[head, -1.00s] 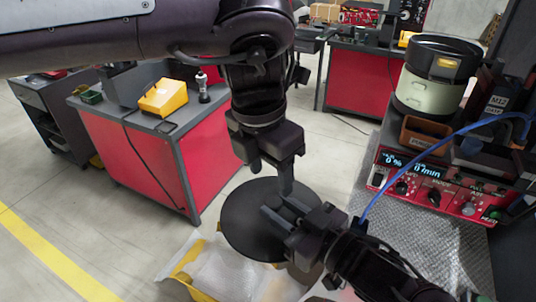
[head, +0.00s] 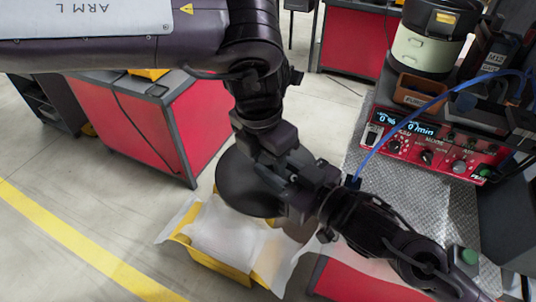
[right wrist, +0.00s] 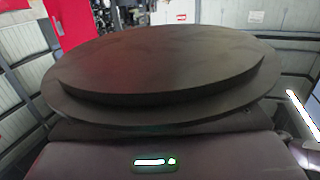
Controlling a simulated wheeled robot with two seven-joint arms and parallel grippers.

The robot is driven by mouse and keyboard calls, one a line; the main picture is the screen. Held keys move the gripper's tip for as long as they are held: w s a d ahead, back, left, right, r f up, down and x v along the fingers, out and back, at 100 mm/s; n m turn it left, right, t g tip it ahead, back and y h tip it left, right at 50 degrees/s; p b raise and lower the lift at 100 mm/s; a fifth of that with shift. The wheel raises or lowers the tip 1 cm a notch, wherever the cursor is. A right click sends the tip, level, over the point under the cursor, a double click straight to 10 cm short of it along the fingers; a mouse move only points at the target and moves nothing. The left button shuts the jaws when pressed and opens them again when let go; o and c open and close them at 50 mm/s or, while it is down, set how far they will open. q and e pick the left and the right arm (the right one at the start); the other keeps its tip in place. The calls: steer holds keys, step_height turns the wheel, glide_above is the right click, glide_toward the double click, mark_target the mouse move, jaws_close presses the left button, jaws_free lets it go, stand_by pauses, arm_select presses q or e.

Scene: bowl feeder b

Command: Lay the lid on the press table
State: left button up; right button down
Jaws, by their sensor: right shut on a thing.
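The lid (head: 238,183) is a dark round disc, tilted, in the middle of the head view. It fills the upper right wrist view (right wrist: 160,65) as a stepped disc with a wider rim. My right gripper (head: 283,183) is shut on the lid at its right side and holds it in the air. My left gripper (head: 275,158) comes down from above, close to the right gripper and overlapping the lid in the picture; its fingertips are hidden. A grey tread-plate tabletop (head: 357,195), which may be the press table, lies to the right of the lid.
A yellow box (head: 212,264) with a white translucent liner (head: 225,235) stands below the lid. A red control unit (head: 425,150), a pale green and black bowl feeder (head: 425,45) and a blue hose (head: 405,122) are at right. A red-sided bench (head: 140,115) stands at left.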

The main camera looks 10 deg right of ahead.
arm_select(q)
steer(key=c, duration=0.7)
jaws_close()
arm_select(e)
steer(key=c, duration=1)
jaws_free()
